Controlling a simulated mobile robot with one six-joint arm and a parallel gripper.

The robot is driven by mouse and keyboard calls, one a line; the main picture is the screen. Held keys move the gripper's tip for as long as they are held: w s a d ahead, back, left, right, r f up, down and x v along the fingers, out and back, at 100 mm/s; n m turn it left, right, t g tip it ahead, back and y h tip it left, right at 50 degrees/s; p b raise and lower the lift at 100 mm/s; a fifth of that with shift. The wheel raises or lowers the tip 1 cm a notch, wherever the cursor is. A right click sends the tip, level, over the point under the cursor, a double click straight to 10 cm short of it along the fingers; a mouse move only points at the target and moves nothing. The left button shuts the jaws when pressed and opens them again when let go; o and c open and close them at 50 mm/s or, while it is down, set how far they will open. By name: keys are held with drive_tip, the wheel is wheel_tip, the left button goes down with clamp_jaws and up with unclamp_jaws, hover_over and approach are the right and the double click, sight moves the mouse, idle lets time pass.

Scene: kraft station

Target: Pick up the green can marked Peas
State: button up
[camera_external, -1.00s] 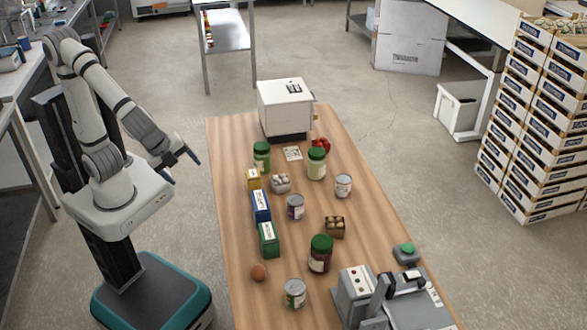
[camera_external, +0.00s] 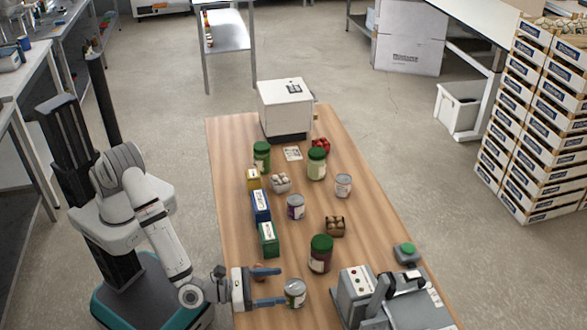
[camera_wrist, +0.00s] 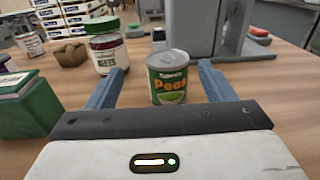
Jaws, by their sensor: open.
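The green can marked Peas (camera_wrist: 168,82) stands upright on the table, with a grey metal lid and a "Peas" label. It also shows near the table's front in the external view (camera_external: 295,294). My gripper (camera_external: 270,286) is low over the table at the can's left side, its fingers pointing at the can. In the wrist view my gripper (camera_wrist: 156,85) is open, with one blue finger on each side of the can in the picture. The can stands between or just beyond the fingertips; I cannot tell whether they touch it.
A jar with a green lid (camera_external: 320,254) stands behind the can. A green box (camera_external: 269,239) is behind my gripper. A grey machine (camera_external: 360,295) is to the can's right. Several cans, jars and boxes stand farther back.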

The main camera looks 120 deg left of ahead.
sight(303, 286)
drive_tip(key=shift+w+d+f+m+t, duration=0.3)
drive_tip(key=shift+w+d+f, duration=0.05)
drive_tip(key=shift+d, duration=0.05)
drive_tip(key=shift+w+a, duration=0.1)
drive_tip(key=shift+w, duration=0.15)
drive_tip(key=p+x, duration=0.1)
drive_tip(key=x, duration=0.6)
drive_tip(key=shift+a+f+p, duration=0.1)
drive_tip(key=shift+a+p, duration=0.1)
drive_tip(key=shift+p, duration=0.2)
drive_tip(key=shift+s, duration=0.1)
drive_tip(key=shift+c, duration=0.3)
drive_tip(key=c, duration=1.1)
